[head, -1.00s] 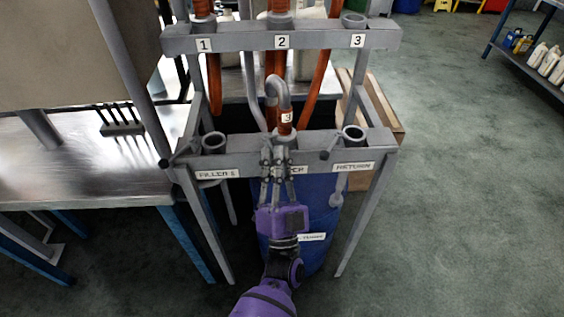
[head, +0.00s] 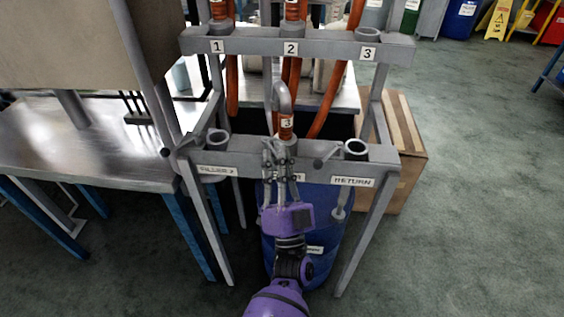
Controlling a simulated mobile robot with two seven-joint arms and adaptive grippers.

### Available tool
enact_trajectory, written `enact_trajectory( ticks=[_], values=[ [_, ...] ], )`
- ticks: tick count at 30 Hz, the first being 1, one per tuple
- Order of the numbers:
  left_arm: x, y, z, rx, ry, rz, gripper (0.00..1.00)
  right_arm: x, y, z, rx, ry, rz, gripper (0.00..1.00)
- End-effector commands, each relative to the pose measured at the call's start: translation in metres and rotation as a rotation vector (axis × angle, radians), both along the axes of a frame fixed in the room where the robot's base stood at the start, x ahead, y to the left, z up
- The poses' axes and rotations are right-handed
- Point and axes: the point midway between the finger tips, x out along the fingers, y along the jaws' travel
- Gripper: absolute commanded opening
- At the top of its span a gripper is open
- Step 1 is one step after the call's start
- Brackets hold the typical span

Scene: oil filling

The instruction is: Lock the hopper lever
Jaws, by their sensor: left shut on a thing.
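The lower crossbar (head: 240,160) of a grey stand carries three sockets. The middle one holds the bent grey end of an orange hose marked 3 (head: 286,124). My left gripper (head: 280,150), on its purple arm, is at the front of this middle socket. Its fingers are shut on what seems to be the hopper lever, which they hide. The fingers also cover most of the middle label. The left socket (head: 217,139) and the RETURN socket (head: 356,149) are empty. A small lever (head: 326,157) with a dark knob shows beside the RETURN socket. My right gripper is not in view.
The upper crossbar (head: 320,47) holds orange hoses at 1 and 2; place 3 is empty. A blue drum (head: 333,215) stands beneath. A metal table (head: 90,150) is at left and a cardboard box (head: 405,150) behind right. The floor at right is clear.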

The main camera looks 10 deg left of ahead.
Motion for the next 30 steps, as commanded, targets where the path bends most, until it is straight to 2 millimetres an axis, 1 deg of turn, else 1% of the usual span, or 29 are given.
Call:
enact_trajectory(
  ticks=[1, 18, 19, 21, 22, 30],
  values=[
    [0.0003, -0.0019, -0.0064, 0.002, 0.014, -0.002, 0.00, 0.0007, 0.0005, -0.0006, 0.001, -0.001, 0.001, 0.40],
    [0.0016, -0.0007, -0.0063, 0.002, 0.014, 0.004, 0.00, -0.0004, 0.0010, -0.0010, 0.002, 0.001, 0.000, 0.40],
    [0.0016, -0.0007, -0.0063, 0.002, 0.014, 0.004, 0.16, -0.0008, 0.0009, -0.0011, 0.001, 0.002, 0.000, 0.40],
    [0.0018, -0.0006, -0.0060, 0.001, 0.013, 0.003, 0.25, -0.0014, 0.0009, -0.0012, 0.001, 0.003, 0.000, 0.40],
    [0.0019, -0.0004, -0.0057, 0.001, 0.013, 0.004, 0.27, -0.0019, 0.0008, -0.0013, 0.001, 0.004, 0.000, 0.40],
    [0.0016, 0.0003, -0.0029, 0.000, 0.006, 0.005, 0.27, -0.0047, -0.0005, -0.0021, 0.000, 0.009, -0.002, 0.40]
  ],
)
